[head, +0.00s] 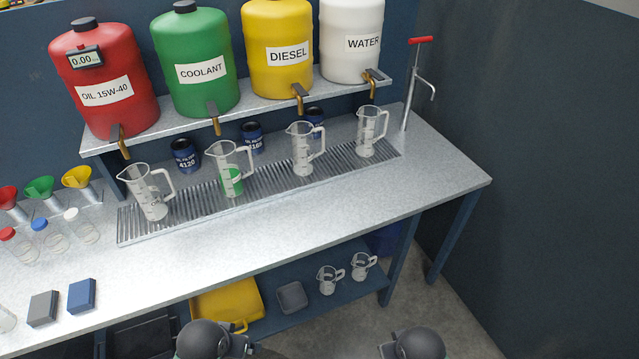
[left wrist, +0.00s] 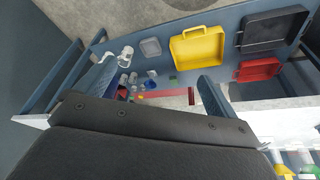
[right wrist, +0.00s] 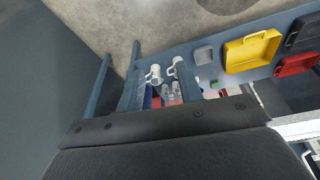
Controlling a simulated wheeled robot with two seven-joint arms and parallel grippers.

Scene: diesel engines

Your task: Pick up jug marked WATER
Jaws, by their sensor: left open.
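Several clear measuring jugs stand in a row on the ribbed drip tray (head: 187,207). The rightmost jug (head: 368,135) is upright and looks empty below the white tank marked WATER (head: 355,45); I cannot read any label on it. The jug to its left (head: 301,150) also looks empty. Another jug (head: 231,170) holds some green liquid, and one jug (head: 150,193) is at the left end. My left gripper (left wrist: 150,115) shows as a dark body in its wrist view, holding nothing visible.
Red (head: 104,75), green and yellow tanks with brass taps share the shelf (head: 270,103). Blue oil filters stand behind the jugs. A red-handled pump (head: 410,90) is at the bench's right end. Two more jugs and a yellow case (head: 228,303) are on the lower shelf.

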